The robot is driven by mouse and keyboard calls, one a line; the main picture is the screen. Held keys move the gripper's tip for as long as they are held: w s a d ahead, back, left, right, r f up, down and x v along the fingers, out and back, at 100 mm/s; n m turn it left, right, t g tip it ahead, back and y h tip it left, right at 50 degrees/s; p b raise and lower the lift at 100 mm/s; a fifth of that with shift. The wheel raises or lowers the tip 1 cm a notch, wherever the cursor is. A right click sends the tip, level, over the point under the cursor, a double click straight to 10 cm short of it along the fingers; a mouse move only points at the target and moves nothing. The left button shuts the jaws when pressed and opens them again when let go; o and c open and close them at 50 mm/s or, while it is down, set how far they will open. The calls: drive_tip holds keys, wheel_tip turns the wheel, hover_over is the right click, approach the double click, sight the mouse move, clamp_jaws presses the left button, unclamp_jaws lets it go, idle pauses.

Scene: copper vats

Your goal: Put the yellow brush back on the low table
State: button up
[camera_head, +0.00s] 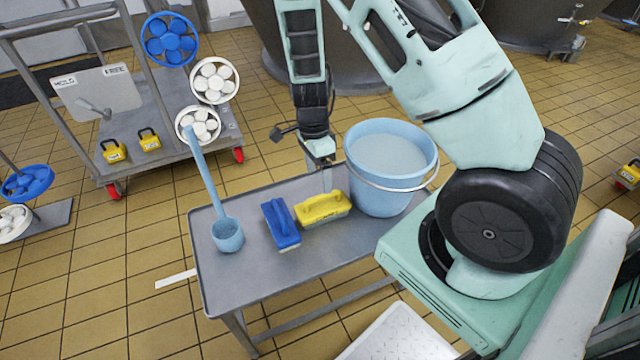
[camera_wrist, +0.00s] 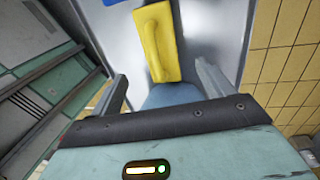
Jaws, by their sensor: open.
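The yellow brush (camera_head: 322,208) lies on the grey low table (camera_head: 262,274), handle side up, between the blue brush and the bucket. It also shows in the wrist view (camera_wrist: 157,42), running up and away between and beyond the fingers. My gripper (camera_head: 326,184) is open and empty, pointing down just above and behind the yellow brush. In the wrist view its fingers (camera_wrist: 162,74) stand apart, with nothing held between them. I cannot tell whether a fingertip touches the brush.
A blue bucket (camera_head: 382,198) stands on the table close to the right of my gripper. A blue brush (camera_head: 281,225) lies left of the yellow one. A blue ladle (camera_head: 227,235) stands near the table's left edge. A metal cart (camera_head: 165,155) is behind left. The table's front is clear.

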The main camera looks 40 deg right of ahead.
drive_tip(key=s+a+r+n+y, duration=0.1)
drive_tip(key=s+a+r+n, duration=0.2)
drive_tip(key=a+r+n, duration=0.5)
drive_tip(key=s+a+r+n, duration=0.4)
drive_tip(key=a+r+n, duration=0.25)
drive_tip(key=a, duration=0.35)
drive_tip(key=s+a+r+n+t, duration=0.1)
drive_tip(key=s+a+r+n, duration=0.1)
drive_tip(key=s+r+n, duration=0.2)
drive_tip(key=s+a+r+n+t+h, duration=0.1)
drive_tip(key=s+a+r+n, duration=0.2)
drive_tip(key=s+n, duration=0.5)
drive_tip(key=shift+s+r+n, duration=0.35)
drive_tip(key=shift+s+n, duration=0.05)
drive_tip(key=shift+n, duration=0.85)
drive_tip(key=shift+r+p, duration=0.1)
drive_tip(key=shift+p, duration=0.2)
wheel_tip(320, 180, up, 19)
drive_tip(key=p, duration=1.8)
drive_tip(key=shift+p, duration=0.4)
